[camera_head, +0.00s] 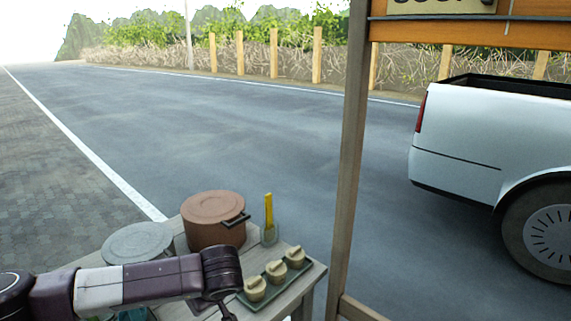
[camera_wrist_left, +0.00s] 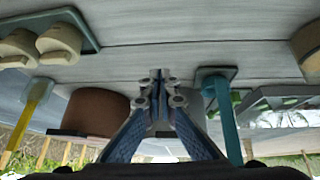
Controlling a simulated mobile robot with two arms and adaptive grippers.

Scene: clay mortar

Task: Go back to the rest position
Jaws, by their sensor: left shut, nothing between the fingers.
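My left arm comes in from the left in the head view, over the front of the wooden table (camera_head: 303,291). Only a small part of my left gripper (camera_head: 228,312) shows at the bottom edge there. In the left wrist view, my left gripper (camera_wrist_left: 160,84) is shut, with its fingertips together and nothing held. It is above the grey table boards (camera_wrist_left: 190,45). My right gripper is in neither view.
On the table are a brown lidded pot (camera_head: 214,222), a grey round lid (camera_head: 138,243), a glass with a yellow stick (camera_head: 268,212) and a green tray (camera_head: 252,303) with three lidded cups. A teal-handled tool (camera_wrist_left: 226,120) is near the gripper. A wooden post (camera_head: 350,150) stands right.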

